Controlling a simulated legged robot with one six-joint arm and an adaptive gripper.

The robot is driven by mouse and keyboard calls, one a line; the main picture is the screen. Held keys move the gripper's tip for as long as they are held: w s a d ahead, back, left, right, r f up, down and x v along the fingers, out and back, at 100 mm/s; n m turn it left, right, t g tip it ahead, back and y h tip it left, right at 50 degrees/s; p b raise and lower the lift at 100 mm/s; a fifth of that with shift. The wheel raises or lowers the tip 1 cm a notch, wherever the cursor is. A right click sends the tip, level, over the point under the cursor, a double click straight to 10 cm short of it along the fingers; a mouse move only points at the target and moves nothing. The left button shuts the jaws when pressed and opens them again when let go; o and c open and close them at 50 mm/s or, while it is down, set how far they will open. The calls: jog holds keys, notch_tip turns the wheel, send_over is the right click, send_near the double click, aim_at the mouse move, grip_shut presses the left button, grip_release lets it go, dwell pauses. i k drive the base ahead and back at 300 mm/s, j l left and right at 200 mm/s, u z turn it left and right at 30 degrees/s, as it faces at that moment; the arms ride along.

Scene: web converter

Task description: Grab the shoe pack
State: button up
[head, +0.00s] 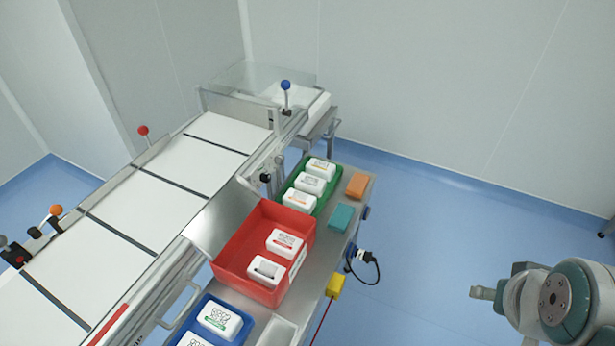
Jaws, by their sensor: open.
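Several white packs with printed labels lie in three containers on a metal side table. The labels are too small to read, so I cannot tell which is the shoe pack. Two packs are in the red bin: one farther back (285,243) and one nearer (266,271) with a dark-grey patch on top. Three packs (311,184) sit in a row in the green tray. Two packs (219,318) show in the blue tray, the nearer one cut off by the frame edge. Part of my arm shows at the lower right, away from the table. My gripper is not visible.
The red bin (232,275) has high walls, between the green tray (322,205) and blue tray (250,325). Orange (357,186) and teal (341,217) blocks lie on the table's right side. A white conveyor (130,210) runs along the left. Blue floor is open between table and arm.

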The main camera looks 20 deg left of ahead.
aim_at(297, 200)
jog(key=i+l+u, duration=0.2)
jog(key=i, duration=1.1)
jog(key=i+u, duration=0.15)
jog(key=u, duration=0.85)
